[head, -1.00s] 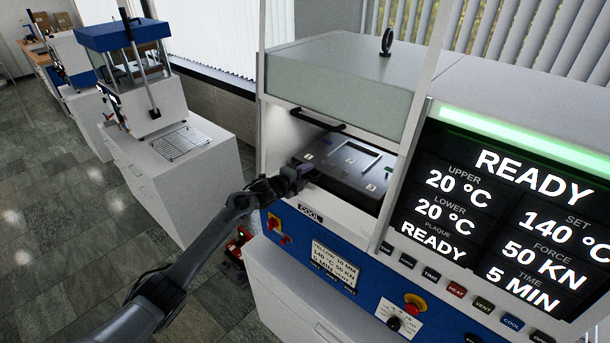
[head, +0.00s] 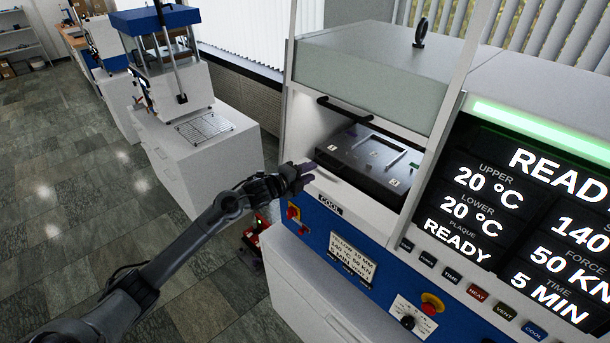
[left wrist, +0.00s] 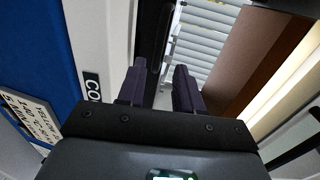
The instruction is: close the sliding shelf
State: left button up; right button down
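The sliding shelf (head: 362,165) is a dark flat plate with numbered corners and a raised frame on top. It lies inside the press's open bay in the head view, its front edge close to the bay's front sill. My left gripper (head: 307,171) is at the bay's left front corner, just left of the shelf; contact cannot be told. In the left wrist view its two fingers (left wrist: 158,88) stand apart with nothing between them. My right gripper is in neither view.
A black handle (head: 344,109) hangs on the hood above the bay. The blue control panel (head: 375,275) with its red knob is below the sill, and the READY screen (head: 510,215) is at right. Another press (head: 165,65) stands on a cabinet at left.

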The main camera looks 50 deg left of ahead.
pick_arm(q)
jog(key=shift+s+r, duration=0.15)
jog(key=shift+s, duration=0.5)
jog(key=s+d+f+n+g+h, duration=0.1)
jog(key=s+d+f+g, duration=0.1)
jog(key=s+d+f, duration=0.45)
jog(key=s+d+f+g+h, duration=0.1)
jog(key=s+d+f, duration=0.3)
jog(key=d+f, duration=0.6)
jog(key=s+d+f+n+g, duration=0.2)
jog(key=s+d+f+n, duration=0.1)
jog(key=s+d+f, duration=0.3)
jog(key=s+d+r+n+g+y, duration=0.1)
jog(key=s+d+r+n+g, duration=0.25)
jog(key=s+n, duration=0.4)
jog(key=s+d+r+n+g, duration=0.3)
jog(key=s+d+n, duration=0.1)
jog(key=s, duration=0.6)
notch_tip(320, 180, up, 14)
jog(key=p, duration=1.4)
jog(key=shift+f, duration=0.2)
